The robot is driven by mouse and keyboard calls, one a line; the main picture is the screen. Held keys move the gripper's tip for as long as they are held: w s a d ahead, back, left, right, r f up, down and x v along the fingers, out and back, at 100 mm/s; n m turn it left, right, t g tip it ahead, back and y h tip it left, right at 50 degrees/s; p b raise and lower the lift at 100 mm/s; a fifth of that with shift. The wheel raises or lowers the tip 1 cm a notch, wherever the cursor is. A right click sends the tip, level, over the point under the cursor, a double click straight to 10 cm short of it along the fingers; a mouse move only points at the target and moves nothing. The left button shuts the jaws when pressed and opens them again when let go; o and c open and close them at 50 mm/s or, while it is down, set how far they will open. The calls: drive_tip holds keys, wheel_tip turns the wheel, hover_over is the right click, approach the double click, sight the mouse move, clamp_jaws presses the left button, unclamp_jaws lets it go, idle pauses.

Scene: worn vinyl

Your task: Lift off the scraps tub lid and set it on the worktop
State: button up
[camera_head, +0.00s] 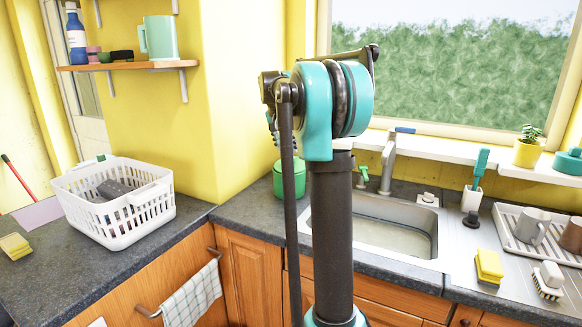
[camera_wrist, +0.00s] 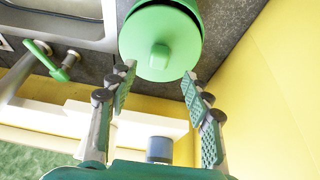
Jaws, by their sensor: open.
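The scraps tub (camera_head: 290,180) is a green tub standing on the dark worktop (camera_head: 246,208) in the corner left of the sink, partly hidden behind my arm. In the wrist view its round green lid (camera_wrist: 140,38) faces the camera, with a small block-shaped knob (camera_wrist: 160,56) in the middle. The lid is on the tub. My gripper (camera_wrist: 158,70) is open and empty. Its two fingers point towards the lid, with the knob between their lines and near the tips. I cannot tell whether a fingertip touches the lid.
The sink (camera_head: 395,228) and tap (camera_head: 388,160) are right of the tub. A white basket (camera_head: 112,212) stands on the left worktop. A yellow wall is close behind the tub. Bare worktop lies between basket and tub. A sponge (camera_head: 489,266) and brush (camera_head: 548,280) lie at right.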

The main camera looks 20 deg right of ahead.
sight(291, 157)
drive_tip(key=shift+x, duration=2.7)
drive_tip(key=shift+d+r, duration=0.1)
drive_tip(key=shift+d, duration=0.05)
clamp_jaws()
